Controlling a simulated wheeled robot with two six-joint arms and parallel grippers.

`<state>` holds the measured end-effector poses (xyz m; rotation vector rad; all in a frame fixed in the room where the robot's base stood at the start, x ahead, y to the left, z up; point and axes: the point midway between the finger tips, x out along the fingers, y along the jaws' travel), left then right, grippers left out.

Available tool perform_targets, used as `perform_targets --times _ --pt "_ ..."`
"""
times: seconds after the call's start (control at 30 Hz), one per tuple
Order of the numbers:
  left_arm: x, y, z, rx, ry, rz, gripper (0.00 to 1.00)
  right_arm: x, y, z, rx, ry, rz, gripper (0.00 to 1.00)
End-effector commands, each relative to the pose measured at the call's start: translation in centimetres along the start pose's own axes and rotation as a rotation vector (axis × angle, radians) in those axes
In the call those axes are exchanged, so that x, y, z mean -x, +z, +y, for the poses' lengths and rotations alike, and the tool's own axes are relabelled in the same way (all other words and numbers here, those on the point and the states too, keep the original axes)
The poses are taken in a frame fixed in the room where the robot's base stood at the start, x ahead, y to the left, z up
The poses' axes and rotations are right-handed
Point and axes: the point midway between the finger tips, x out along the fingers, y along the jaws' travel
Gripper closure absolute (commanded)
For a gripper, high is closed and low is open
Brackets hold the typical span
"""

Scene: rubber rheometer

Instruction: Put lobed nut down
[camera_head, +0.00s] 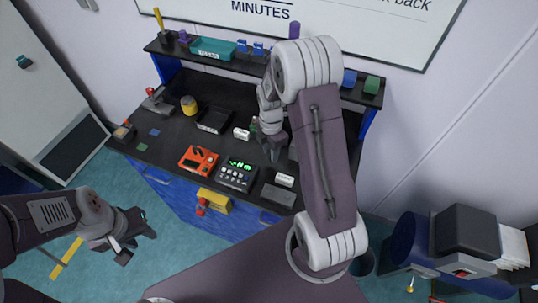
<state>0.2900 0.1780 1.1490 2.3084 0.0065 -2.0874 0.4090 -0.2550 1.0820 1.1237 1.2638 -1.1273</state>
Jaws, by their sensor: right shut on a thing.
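My right arm reaches over the dark workbench (145,118) from the front right. Its gripper (274,153) points down just above the bench top, behind the black device with the green display (237,174). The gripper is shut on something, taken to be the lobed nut. The nut itself is too small or too hidden between the fingers to make out, and I cannot tell whether it touches the bench. My left gripper (138,246) is over the floor at the lower left, away from the bench. Its fingers are apart and look empty.
An orange device (198,160), a black tray (214,119), a yellow jar (189,105) and white boxes (284,180) stand on the bench around the right gripper. A raised shelf (225,65) runs along the back. My right arm covers the bench's right part.

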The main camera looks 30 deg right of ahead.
Motion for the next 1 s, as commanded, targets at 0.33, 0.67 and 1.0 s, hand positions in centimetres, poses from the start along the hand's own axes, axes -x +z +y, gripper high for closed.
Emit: perform_targets --times 0.33,0.67,1.0 --pt "1.3 -0.1 0.0 0.000 0.000 0.000 0.64 -2.8 -0.2 0.7 0.000 -0.006 0.002 1.00" --pt "1.5 -0.1 0.0 0.000 0.000 0.000 0.64 -4.6 -0.2 0.8 0.000 0.001 0.000 1.00" --pt "1.3 -0.1 0.0 0.000 0.000 0.000 0.64 -4.9 -0.2 0.8 0.000 0.000 0.000 0.48"
